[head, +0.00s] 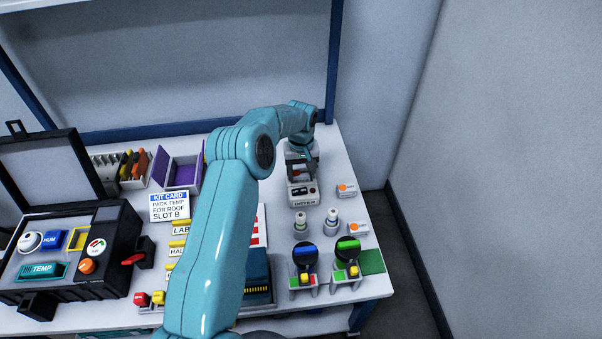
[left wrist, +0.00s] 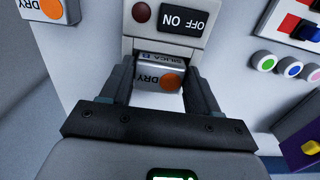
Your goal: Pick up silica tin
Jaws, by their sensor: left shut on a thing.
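The silica tin (left wrist: 150,77) is a small pale box with an orange dot and the words DRY and SILICA B. It sits between the two dark fingers of my left gripper (left wrist: 160,85), which is shut on it. The tin is at the mouth of the white dryer (left wrist: 165,45), below its ON/OFF panel. I cannot tell whether it still touches the dryer. In the head view the left gripper (head: 301,158) is over the dryer (head: 303,193) at the table's right side, and the arm hides part of it. My right gripper is not in view.
Two similar orange-dotted boxes (head: 347,190) (head: 357,229) lie right of the dryer. Two small white bottles (head: 300,221) and two black round-headed tools (head: 349,249) on stands are in front. An open black case (head: 110,285) and a kit card (head: 169,206) are left. A wall borders the right.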

